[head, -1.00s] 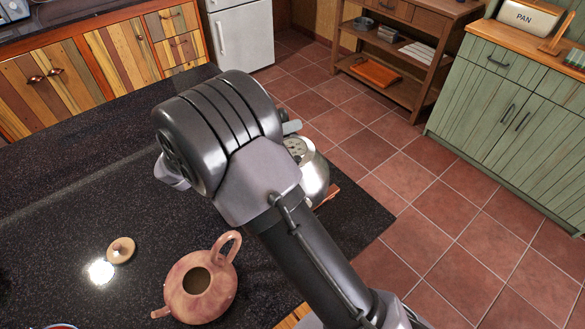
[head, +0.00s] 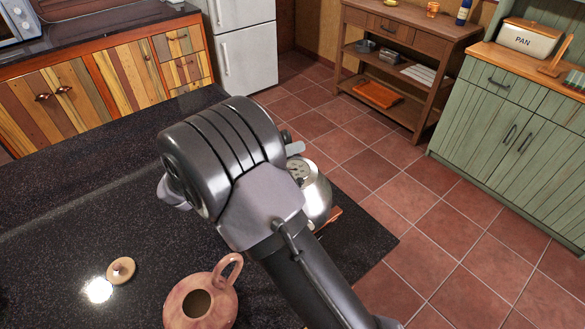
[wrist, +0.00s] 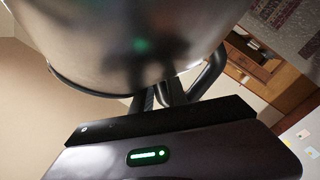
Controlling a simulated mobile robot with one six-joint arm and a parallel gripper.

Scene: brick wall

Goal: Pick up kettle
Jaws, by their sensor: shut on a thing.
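A shiny silver metal kettle (head: 318,196) shows in the head view just right of my arm's wrist, partly hidden behind it. In the wrist view the kettle's rounded metal body (wrist: 130,45) fills the upper part, very close to the camera. Its dark curved handle (wrist: 208,75) is at the right of the body. My gripper (wrist: 165,95) is shut on the kettle, at or near the handle; the exact contact is partly hidden. In the head view my arm hides the gripper. I cannot tell whether the kettle touches the counter.
A small brown edge (head: 332,216) shows by the kettle. Tiled floor (head: 440,245) is clear beyond the counter, before green cabinets (head: 510,135).

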